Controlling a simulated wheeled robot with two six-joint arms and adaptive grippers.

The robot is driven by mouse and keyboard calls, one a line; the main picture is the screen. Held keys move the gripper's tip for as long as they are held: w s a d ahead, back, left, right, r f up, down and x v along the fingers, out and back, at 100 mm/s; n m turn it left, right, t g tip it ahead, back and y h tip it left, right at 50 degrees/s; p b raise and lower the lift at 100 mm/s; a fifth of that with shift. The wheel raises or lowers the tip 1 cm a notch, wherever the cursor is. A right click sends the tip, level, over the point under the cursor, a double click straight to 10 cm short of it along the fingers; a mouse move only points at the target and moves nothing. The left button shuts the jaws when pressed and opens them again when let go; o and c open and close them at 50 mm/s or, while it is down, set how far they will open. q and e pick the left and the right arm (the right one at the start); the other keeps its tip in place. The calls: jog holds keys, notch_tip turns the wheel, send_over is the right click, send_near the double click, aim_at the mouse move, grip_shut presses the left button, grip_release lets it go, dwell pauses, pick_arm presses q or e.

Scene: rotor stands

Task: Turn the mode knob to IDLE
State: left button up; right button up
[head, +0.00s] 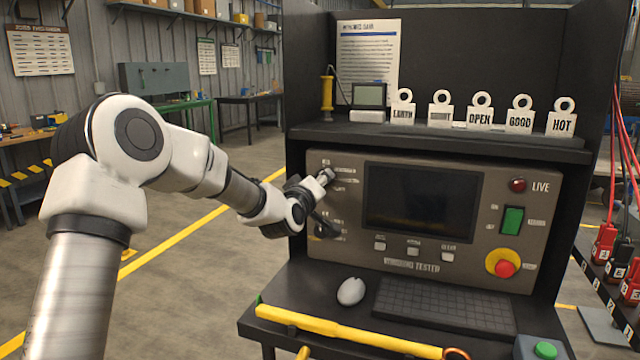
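The winding tester's panel (410,264) faces me, with small labels at its upper left and lower left that are too small to read. My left gripper (326,177) is at the panel's upper left, in front of the upper group of labels. Its end covers the place where a knob would be, so I cannot tell whether it touches or grips one. A dark rounded shape (327,230) shows beside the lower labels, partly behind my wrist. I cannot read which knob is the mode knob or where it points. My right gripper is not in view.
A dark screen (420,203), red lamp (518,185), green switch (512,220) and red stop button (504,268) are on the panel. A mouse (351,291), keyboard (445,306) and yellow bar (350,331) lie in front. Tags (480,117) stand on the shelf above.

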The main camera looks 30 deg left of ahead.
pick_arm(q)
jog(key=o, duration=1.1)
jog(key=shift+o, duration=0.2)
jog(key=v, duration=1.2)
